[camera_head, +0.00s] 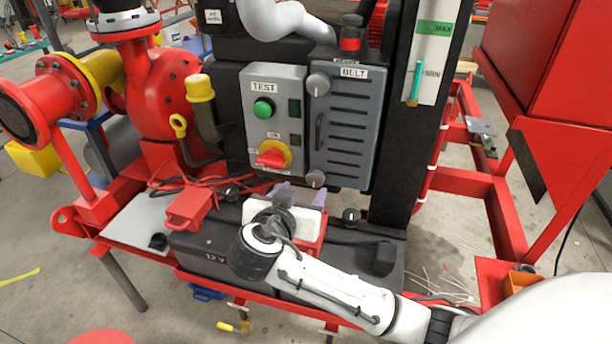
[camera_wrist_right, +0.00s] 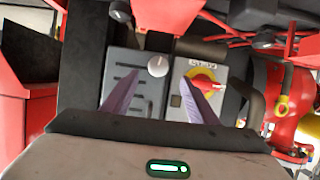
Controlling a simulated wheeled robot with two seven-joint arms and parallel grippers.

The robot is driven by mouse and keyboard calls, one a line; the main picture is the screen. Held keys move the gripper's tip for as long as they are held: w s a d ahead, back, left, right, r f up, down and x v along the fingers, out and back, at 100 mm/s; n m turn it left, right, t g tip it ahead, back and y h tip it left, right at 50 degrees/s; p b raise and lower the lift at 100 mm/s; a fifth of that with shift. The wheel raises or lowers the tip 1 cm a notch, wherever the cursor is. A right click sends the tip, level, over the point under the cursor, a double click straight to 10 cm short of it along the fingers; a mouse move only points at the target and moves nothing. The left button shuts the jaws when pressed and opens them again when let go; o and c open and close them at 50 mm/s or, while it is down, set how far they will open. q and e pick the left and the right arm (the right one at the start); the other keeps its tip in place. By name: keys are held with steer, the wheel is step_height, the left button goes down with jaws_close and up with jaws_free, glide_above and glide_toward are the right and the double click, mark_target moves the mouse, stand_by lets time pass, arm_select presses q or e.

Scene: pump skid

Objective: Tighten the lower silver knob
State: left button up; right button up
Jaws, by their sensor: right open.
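The lower silver knob (camera_head: 316,179) sits at the bottom of the grey vented BELT panel (camera_head: 345,130). A matching upper silver knob (camera_head: 318,84) is at the panel's top. My right gripper (camera_head: 300,192) is open, its purple fingers pointing up at the panel's lower part. In the right wrist view the lower silver knob (camera_wrist_right: 157,66) shows between and just beyond the tips of my right gripper (camera_wrist_right: 158,76). I cannot tell whether the fingers touch it; nothing is visibly held. My left gripper is not in view.
The TEST box (camera_head: 273,115) with a green button and a red-yellow rotary switch (camera_head: 272,155) stands left of the panel. The switch also shows beside a finger in the wrist view (camera_wrist_right: 203,80). A black 12 V battery (camera_head: 215,255) lies below. A red pump (camera_head: 160,90) is at left.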

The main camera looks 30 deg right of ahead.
mark_target(314, 181)
steer(key=x, duration=0.7)
steer(key=shift+s+d+p, duration=0.1)
steer(key=shift+s+p, duration=0.1)
steer(key=shift+p, duration=0.15)
steer(key=shift+w+d+f, duration=0.2)
steer(key=shift+w+d, duration=0.15)
steer(key=shift+d, duration=0.05)
steer(key=shift+f, duration=0.1)
steer(key=c, duration=1.1)
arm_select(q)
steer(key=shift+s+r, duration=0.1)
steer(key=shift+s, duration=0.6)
arm_select(e)
steer(key=shift+o, duration=0.2)
steer(key=shift+n+g, duration=0.3)
steer(key=shift+n, duration=0.3)
steer(key=o, duration=1.1)
steer(key=shift+c, duration=0.2)
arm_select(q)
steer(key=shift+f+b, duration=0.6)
arm_select(e)
steer(key=v, duration=1)
steer(key=shift+a, duration=0.25)
